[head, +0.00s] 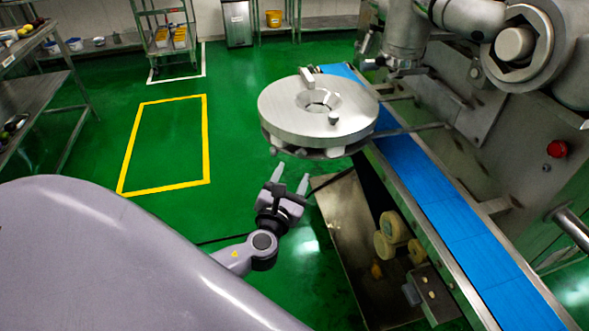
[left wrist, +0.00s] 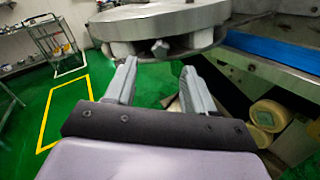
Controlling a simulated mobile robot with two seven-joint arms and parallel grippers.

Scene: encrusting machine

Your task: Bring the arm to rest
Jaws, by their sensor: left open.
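My left gripper (head: 290,180) is in the middle of the head view, just below and to the left of a round metal disc on the machine. Its two light grey fingers are apart and nothing is between them. In the left wrist view the gripper (left wrist: 158,85) shows the same spread, empty fingers. The disc's rim (left wrist: 165,22) hangs across the top of that view, beyond and above the fingertips. My right gripper does not show in either view.
The round metal disc (head: 285,118) stands beside the blue conveyor belt (head: 440,200) of the encrusting machine. A red button (head: 557,149) is on the machine's right. Metal shelving (head: 40,85) stands at the far left. Green floor with a yellow outline (head: 207,140) is clear.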

